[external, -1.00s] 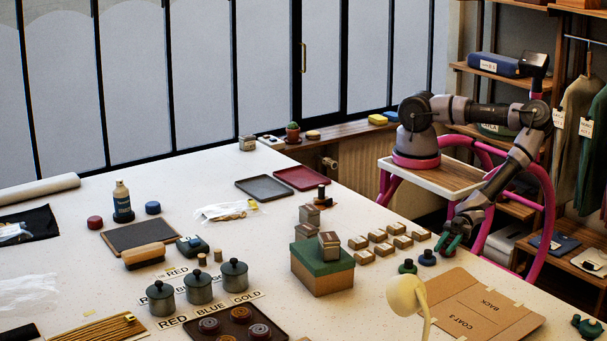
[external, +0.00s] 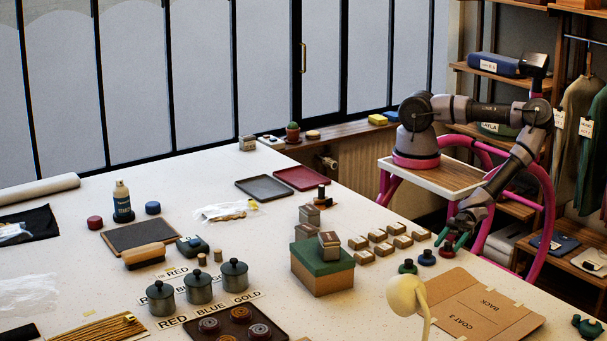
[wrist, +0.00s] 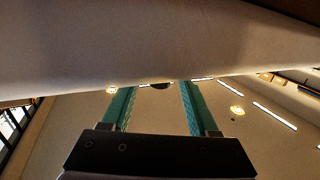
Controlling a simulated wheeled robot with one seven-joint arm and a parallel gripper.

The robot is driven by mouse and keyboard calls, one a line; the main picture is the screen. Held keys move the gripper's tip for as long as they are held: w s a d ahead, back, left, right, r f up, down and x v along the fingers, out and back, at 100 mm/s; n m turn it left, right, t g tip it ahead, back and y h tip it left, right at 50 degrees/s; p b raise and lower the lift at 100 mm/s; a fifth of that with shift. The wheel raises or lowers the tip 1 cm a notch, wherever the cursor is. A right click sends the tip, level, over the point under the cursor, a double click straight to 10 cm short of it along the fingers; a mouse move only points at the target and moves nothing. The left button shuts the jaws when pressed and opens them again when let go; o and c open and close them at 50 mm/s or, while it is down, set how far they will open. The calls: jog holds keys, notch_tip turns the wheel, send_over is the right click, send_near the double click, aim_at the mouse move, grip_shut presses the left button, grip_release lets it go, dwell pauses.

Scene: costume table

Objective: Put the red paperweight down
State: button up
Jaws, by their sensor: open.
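The red paperweight (external: 447,251) stands on the white table (external: 380,290) near its right edge, at the end of a short row with a blue paperweight (external: 427,258) and a green one (external: 408,267). My gripper (external: 454,241), with green fingers, is just above and to the right of the red paperweight, apart from it as far as I can tell. In the wrist view my gripper (wrist: 158,92) has its two fingers spread, with nothing held between them. A small dark rounded shape shows beyond the fingertips there; I cannot tell what it is.
An open cardboard folder (external: 480,305) lies in front of the row. Several small tan boxes (external: 383,249) lie to its left, beside a green-lidded box (external: 322,268). A lamp (external: 407,296) stands near the front.

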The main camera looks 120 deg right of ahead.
jog(key=o, duration=0.3)
jog(key=v, duration=0.3)
jog(key=shift+s+d, duration=0.1)
jog(key=shift+s, duration=0.25)
jog(key=o, duration=0.3)
jog(key=shift+s+d, duration=0.15)
jog(key=shift+s, duration=0.05)
